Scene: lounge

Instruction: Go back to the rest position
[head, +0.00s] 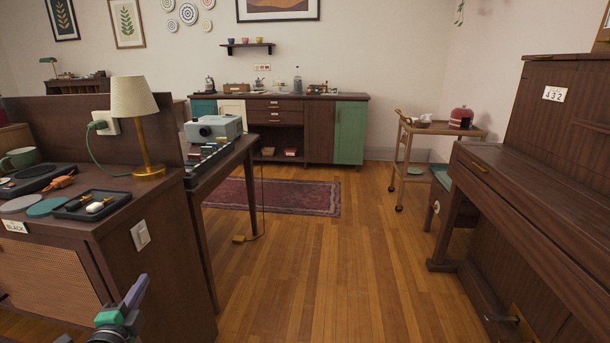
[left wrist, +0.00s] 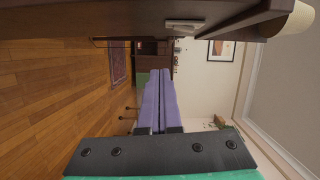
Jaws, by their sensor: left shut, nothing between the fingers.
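My left gripper (head: 136,291) shows at the bottom left of the head view, in front of the wooden cabinet (head: 155,235). Its purple fingers (left wrist: 159,103) lie together in the left wrist view, with nothing between them. The gripper appears apart from the furniture, below the level of the cabinet top. My right gripper is in neither view.
The cabinet top holds a lamp (head: 135,100), a black tray (head: 90,204) and a green mug (head: 20,158). A piano (head: 540,190) stands on the right. A trolley (head: 440,129) and a sideboard (head: 320,125) are farther back. The middle wooden floor (head: 320,270) is clear.

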